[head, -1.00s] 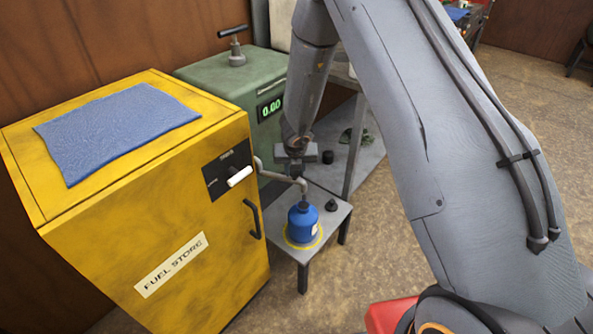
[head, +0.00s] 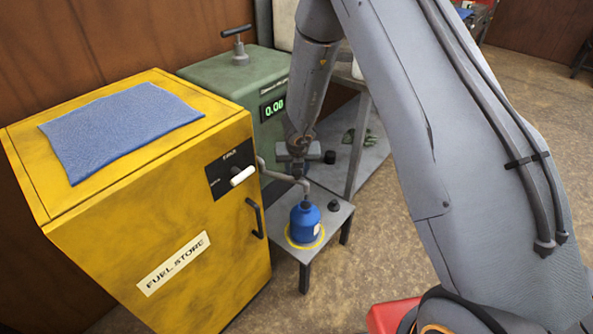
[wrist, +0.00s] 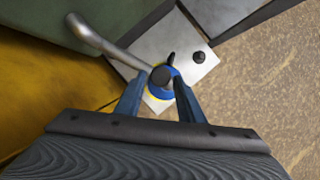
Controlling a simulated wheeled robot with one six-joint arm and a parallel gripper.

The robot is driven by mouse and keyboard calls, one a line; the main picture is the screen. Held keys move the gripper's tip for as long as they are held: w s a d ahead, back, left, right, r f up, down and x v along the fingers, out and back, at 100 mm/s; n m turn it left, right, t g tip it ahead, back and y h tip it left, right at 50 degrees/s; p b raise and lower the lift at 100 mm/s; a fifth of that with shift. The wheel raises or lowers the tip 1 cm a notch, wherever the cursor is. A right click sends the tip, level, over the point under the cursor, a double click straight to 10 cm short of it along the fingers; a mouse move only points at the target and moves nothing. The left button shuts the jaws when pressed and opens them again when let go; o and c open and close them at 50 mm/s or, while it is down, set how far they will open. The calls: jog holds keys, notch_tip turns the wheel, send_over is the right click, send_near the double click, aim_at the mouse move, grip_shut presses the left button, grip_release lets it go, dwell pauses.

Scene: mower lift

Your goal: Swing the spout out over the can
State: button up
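The grey bent spout (head: 284,179) reaches out from beside the green dispenser. Its down-turned end appears above the neck of the blue can (head: 305,224); whether they touch I cannot tell. The can stands upright on a yellow ring on a small grey table (head: 340,218). In the wrist view the spout (wrist: 112,50) comes in from the upper left and ends over the can (wrist: 160,96), between my fingertips. My gripper (wrist: 159,80) has its fingers apart, one on each side of the spout's end. In the head view my gripper (head: 297,168) hangs just above the spout, partly hidden.
The yellow fuel store cabinet (head: 150,230) with a blue cloth (head: 120,130) stands close at left. The green dispenser (head: 225,80) reads 0.00. A black cap (head: 333,206) lies on the small table, also in the wrist view (wrist: 199,57). A grey bench (head: 370,165) stands behind.

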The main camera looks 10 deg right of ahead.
jog(key=p+v, duration=0.2)
jog(key=v, duration=0.5)
dwell(0.3)
jog(key=s+d+r+n+y, duration=0.1)
jog(key=s+r+n+y, duration=0.2)
jog(key=s+r+n, duration=1.3)
jog(key=s+d+n+g+h, duration=0.1)
jog(key=s+d+n+g, duration=0.1)
jog(key=s+d+n, duration=0.2)
jog(key=s+d+r+n+g+h, duration=0.1)
jog(key=s+d+n, duration=0.4)
jog(key=s+n, duration=0.5)
jog(key=n+g, duration=0.1)
jog(key=n, duration=0.6)
jog(key=shift+d+r+h, duration=0.15)
jog(key=shift+d+h, duration=0.05)
jog(key=shift+h, duration=0.1)
jog(key=shift+c, duration=0.5)
